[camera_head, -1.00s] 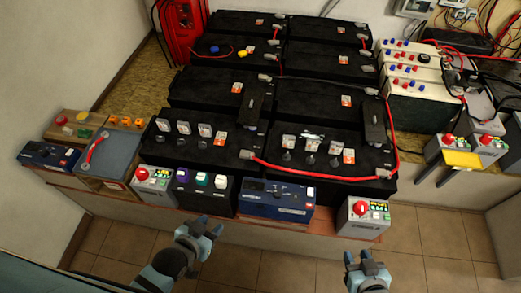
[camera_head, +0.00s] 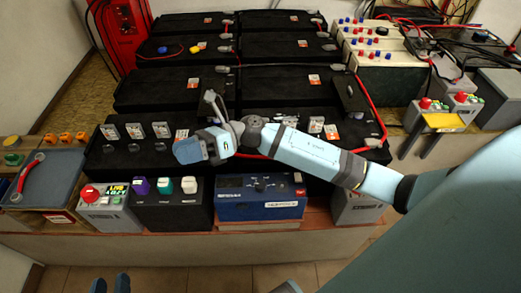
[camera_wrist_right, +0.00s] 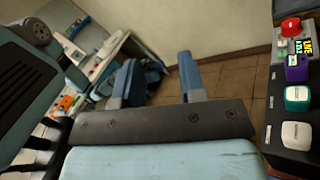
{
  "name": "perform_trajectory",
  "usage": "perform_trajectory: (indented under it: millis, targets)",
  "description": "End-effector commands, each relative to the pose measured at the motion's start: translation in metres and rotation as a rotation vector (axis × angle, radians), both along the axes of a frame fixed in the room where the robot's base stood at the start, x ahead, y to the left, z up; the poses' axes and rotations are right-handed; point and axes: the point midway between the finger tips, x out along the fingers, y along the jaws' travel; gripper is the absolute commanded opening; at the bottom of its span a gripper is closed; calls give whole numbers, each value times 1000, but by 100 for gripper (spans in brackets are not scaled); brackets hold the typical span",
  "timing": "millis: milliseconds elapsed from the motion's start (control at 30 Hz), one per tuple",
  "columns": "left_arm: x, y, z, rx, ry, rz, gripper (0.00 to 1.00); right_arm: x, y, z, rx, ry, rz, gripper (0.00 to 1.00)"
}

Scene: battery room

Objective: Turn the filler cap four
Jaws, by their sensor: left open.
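Dark filler caps (camera_head: 110,152) stand in a row with white tags behind them on the front left black battery (camera_head: 98,166); the tag numbers are too small to read. Tags (camera_head: 316,124) also show on the front right battery (camera_head: 370,128), where my right arm hides most of the caps. I cannot tell which cap is number four. My right gripper (camera_head: 203,147) hangs above the front batteries, near their junction. In the right wrist view its fingers (camera_wrist_right: 157,78) are apart with nothing between them. My left gripper (camera_head: 110,286) is open and empty at the bottom edge.
In front stand a grey box with a red knob (camera_head: 90,193), a black box with purple, teal and white caps (camera_head: 170,212), and a blue unit (camera_head: 260,203). A red cable (camera_head: 368,92) runs along the right battery. The floor in front is clear.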

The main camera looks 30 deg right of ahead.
Motion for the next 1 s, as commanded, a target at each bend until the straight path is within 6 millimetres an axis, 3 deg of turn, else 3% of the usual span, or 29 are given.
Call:
perform_trajectory:
  millis: [33, 167, 300, 500, 600, 800, 1000]
  targets:
    - [2, -4, -21, -19, -29, -7, 43, 7, -7, -30, -136, -179, 77, 37]
    - [3, -11, -30, -67, -96, -24, 43, 25, -42, -72, -490, -579, 302, 37]
    - [2, -19, -39, -118, -164, -45, 43, 58, -111, -103, -878, -885, 561, 37]
    - [-2, -25, -42, -175, -237, -68, 43, 92, -215, -98, -1304, -1032, 864, 37]
    - [-4, -27, -42, -192, -257, -75, 43, 98, -247, -88, -1420, -1030, 955, 37]
    - [-5, -28, -36, -211, -284, -83, 43, 101, -269, -84, -1496, -1014, 1019, 37]
    - [-7, -32, -29, -242, -327, -99, 43, 100, -268, -118, -1492, -1014, 1020, 37]
